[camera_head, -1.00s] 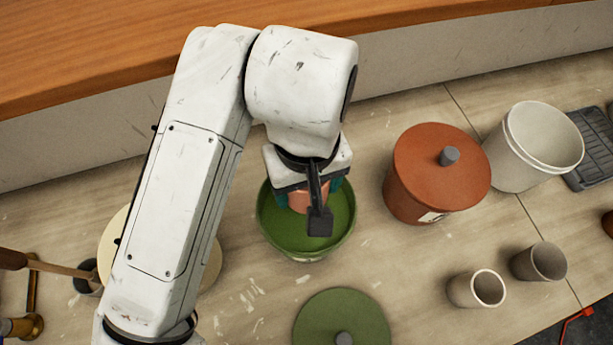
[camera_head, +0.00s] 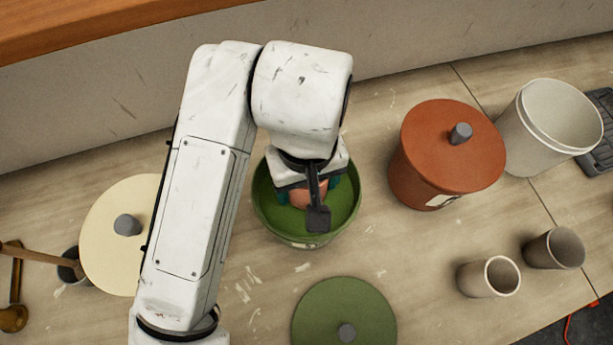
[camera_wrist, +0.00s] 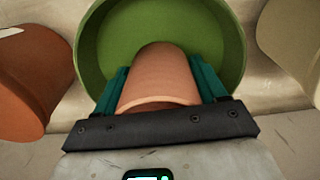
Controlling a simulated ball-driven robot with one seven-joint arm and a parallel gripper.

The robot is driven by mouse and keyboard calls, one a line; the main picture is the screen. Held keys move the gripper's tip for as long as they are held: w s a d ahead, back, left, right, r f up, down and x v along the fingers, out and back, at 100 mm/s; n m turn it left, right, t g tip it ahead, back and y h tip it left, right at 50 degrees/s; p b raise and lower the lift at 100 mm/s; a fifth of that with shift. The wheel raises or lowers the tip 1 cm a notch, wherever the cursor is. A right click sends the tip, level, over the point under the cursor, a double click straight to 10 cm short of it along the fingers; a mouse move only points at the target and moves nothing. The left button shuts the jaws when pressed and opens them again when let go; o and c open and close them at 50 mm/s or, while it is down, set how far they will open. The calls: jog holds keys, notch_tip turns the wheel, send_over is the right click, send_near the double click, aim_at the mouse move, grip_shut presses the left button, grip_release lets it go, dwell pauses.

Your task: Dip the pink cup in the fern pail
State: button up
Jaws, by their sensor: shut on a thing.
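The fern pail (camera_head: 343,222) is a round green pail without its lid, standing on the bench in the middle of the head view. It also shows in the wrist view (camera_wrist: 93,50). The pink cup (camera_wrist: 162,78) is between the teal fingers of my gripper (camera_wrist: 163,85), and the gripper is shut on it. In the head view the cup (camera_head: 308,192) is over or inside the pail's mouth, partly hidden by my gripper. How deep it sits cannot be told. A green lid (camera_head: 320,312) with a grey knob lies on the bench in front of the pail.
A lidded terracotta pail (camera_head: 425,185) stands close on the right. A white pail (camera_head: 530,150) is beyond it. Two grey-brown cups (camera_head: 490,278) (camera_head: 555,250) stand at the right front. A cream lid (camera_head: 105,240) and a dark pot with a wooden handle (camera_head: 68,268) are at left.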

notch_tip(320, 180, down, 6)
jog(key=b, duration=0.4)
jog(key=shift+r, duration=0.3)
dwell(3.1)
notch_tip(320, 180, up, 6)
jog(key=p, duration=0.6)
jog(key=shift+r, duration=0.15)
dwell(0.7)
notch_tip(320, 180, up, 5)
jog(key=p, duration=0.6)
dwell(0.4)
